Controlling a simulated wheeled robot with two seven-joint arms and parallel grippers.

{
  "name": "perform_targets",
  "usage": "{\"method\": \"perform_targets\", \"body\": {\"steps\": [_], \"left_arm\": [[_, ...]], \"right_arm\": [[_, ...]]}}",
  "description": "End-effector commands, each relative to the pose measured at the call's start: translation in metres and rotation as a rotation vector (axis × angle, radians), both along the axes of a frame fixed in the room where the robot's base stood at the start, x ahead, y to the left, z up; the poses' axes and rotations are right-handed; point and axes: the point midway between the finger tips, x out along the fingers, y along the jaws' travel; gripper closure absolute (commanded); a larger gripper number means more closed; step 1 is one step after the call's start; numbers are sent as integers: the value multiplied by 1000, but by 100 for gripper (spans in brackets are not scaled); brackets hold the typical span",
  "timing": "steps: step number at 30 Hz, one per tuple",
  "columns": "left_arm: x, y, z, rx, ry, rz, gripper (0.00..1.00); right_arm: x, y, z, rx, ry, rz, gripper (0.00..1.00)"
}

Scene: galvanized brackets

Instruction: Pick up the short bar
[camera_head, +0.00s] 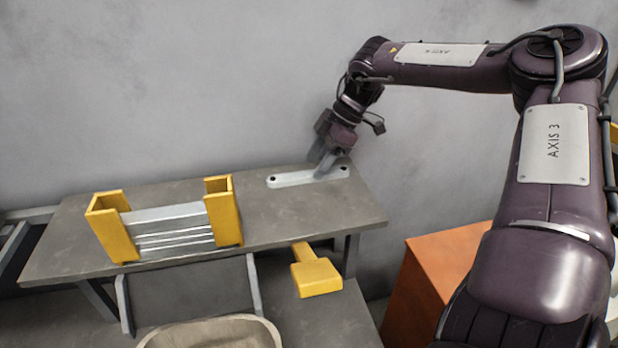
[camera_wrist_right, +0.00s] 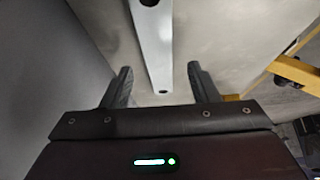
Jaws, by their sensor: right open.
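A short light-grey metal bar (camera_head: 293,179) with rounded ends and a hole near each end lies flat on the raised grey shelf, towards its back right. My right gripper (camera_head: 326,172) is over the bar's right end in the head view. In the right wrist view the bar (camera_wrist_right: 155,52) runs away from me, its near end between the two dark open fingers of the gripper (camera_wrist_right: 160,85). A gap shows on each side of the bar. Whether the fingertips reach down to bar height is hard to tell. My left gripper is not in view.
A yellow two-ended holder (camera_head: 117,232) with several stacked long metal bars (camera_head: 168,223) stands at the shelf's (camera_head: 300,222) left. A yellow block-shaped tool (camera_head: 316,277) lies below its front edge, near a beige bowl (camera_head: 215,333). An orange box (camera_head: 425,285) stands right. The wall is close behind.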

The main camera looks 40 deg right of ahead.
Motion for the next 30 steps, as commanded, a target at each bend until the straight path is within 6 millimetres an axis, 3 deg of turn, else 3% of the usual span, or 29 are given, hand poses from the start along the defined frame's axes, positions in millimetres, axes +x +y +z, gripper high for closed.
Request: {"method": "perform_targets", "body": {"steps": [3, 12, 25, 30], "left_arm": [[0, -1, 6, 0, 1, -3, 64], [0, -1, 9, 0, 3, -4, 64], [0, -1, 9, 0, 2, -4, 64], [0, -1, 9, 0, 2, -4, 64]], "right_arm": [[3, 7, -15, -1, 1, 1, 45], [5, 9, -19, 0, -2, 0, 45], [5, 9, -18, -1, -2, 1, 100], [6, 9, -18, -1, -4, 1, 100]]}}
